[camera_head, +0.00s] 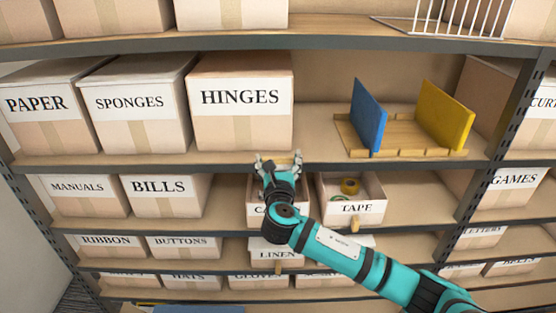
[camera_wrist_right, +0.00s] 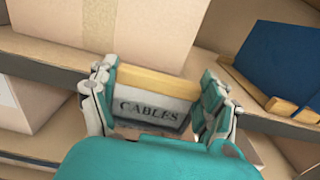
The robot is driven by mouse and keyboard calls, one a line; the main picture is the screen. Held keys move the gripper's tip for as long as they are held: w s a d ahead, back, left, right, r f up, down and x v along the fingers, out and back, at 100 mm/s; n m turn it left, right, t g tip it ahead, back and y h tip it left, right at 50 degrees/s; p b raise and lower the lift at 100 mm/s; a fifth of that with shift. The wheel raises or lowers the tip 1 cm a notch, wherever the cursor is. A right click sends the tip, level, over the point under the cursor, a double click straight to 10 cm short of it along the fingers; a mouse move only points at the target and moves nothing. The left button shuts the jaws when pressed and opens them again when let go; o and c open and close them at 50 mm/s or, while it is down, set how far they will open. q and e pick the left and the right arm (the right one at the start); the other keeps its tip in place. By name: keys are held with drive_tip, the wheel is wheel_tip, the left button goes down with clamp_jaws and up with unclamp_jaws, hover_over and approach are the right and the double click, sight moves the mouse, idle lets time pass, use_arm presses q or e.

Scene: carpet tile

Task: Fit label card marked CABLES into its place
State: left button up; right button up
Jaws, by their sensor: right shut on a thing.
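A grey card marked CABLES (camera_wrist_right: 155,110) with a pale wooden strip along its top sits between the two fingers of my right gripper (camera_wrist_right: 160,85) in the wrist view, in front of the shelf edge. The fingers are shut on it at its two ends, and its lettering reads upright. In the head view my right gripper (camera_head: 278,158) is at the front edge of the shelf under the HINGES box; the card there is mostly hidden by the gripper. A wooden rack (camera_head: 400,143) with a blue panel (camera_head: 368,115) and a yellow panel (camera_head: 444,115) stands to its right.
Below the gripper, an open bin (camera_head: 262,209) shows letters "CA", the rest hidden by my arm. A TAPE bin (camera_head: 355,208) stands right of it. The HINGES box (camera_head: 240,125) is left of the rack. There is free room between the panels.

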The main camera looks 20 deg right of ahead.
drive_tip(key=shift+f, duration=0.3)
idle(0.6)
